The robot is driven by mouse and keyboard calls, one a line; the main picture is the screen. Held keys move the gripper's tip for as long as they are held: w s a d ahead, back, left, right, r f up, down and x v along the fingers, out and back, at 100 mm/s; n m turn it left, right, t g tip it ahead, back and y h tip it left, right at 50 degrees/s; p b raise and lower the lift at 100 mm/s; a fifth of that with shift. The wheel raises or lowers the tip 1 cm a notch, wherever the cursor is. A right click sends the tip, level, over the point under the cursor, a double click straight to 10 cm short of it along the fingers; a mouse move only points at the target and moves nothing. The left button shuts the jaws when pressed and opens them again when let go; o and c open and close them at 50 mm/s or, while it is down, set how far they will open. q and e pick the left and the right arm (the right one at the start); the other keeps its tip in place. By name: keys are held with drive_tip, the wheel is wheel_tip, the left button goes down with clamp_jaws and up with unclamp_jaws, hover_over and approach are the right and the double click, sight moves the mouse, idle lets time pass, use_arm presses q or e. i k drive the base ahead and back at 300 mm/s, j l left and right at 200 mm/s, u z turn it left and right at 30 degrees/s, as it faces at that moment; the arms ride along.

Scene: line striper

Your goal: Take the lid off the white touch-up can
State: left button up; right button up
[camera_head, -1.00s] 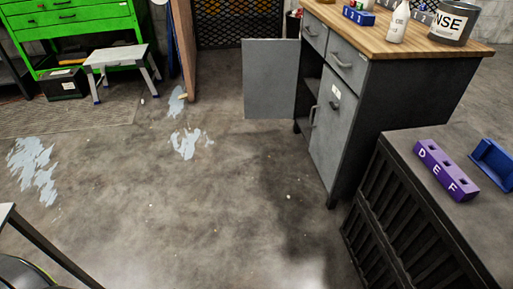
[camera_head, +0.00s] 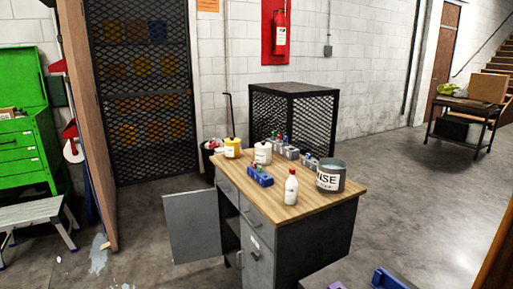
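A white can (camera_head: 263,153) with a dark mark on its lid stands at the back left of the wooden-topped cabinet (camera_head: 310,201). Its lid appears to be on. A similar yellow can (camera_head: 232,147) stands just left of it. I cannot read either can's label. Neither of my grippers shows in the head view.
On the cabinet top are a blue holder (camera_head: 259,176), a white bottle (camera_head: 291,187), a grey rinse bucket (camera_head: 331,175) and grey holders (camera_head: 285,151). The cabinet door (camera_head: 192,226) hangs open at left. Open floor lies to the right.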

sight(263, 156)
drive_tip(key=i+j, duration=0.5)
drive_tip(key=i, duration=0.15)
drive_tip(key=i+j+u, duration=0.15)
drive_tip(key=i+j, duration=0.35)
drive_tip(key=i, duration=0.1)
